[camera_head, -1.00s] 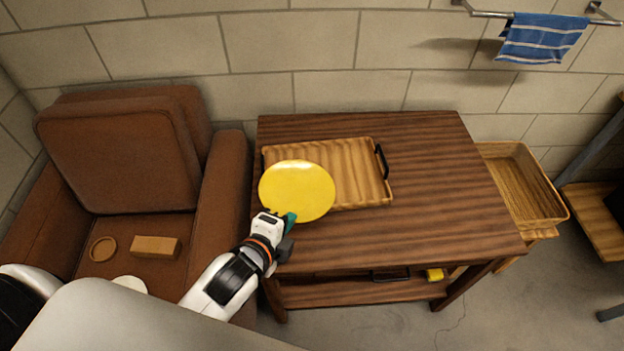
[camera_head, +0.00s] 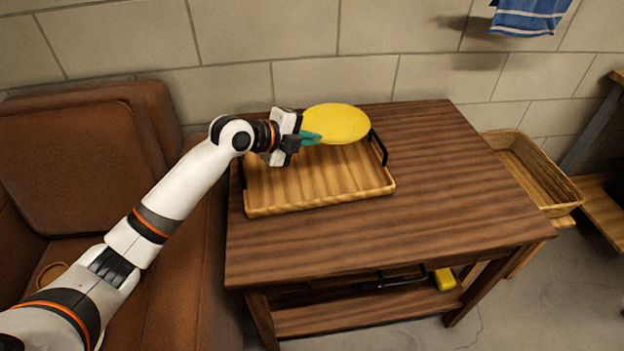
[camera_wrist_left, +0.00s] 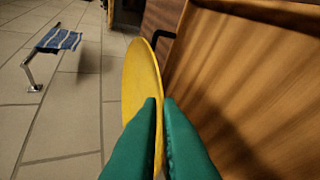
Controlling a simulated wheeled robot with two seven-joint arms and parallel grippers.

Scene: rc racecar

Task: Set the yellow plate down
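The yellow plate (camera_head: 338,121) is a round flat disc at the back right of the wooden tray (camera_head: 290,192), partly over its back rim. My left gripper (camera_head: 312,138) has its green fingers shut on the plate's left edge. In the left wrist view, the plate (camera_wrist_left: 138,80) runs between the green fingertips (camera_wrist_left: 160,103), seen at a steep slant, with the tray (camera_wrist_left: 245,75) to its right. The plate looks raised above the tray, but the exact gap is unclear. My right gripper is not in view.
The tray has black handles (camera_head: 379,147) and lies on a dark wooden table (camera_head: 440,170). The table is bare to the right of the tray. A brown armchair (camera_head: 75,160) stands at the left. A wall is behind.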

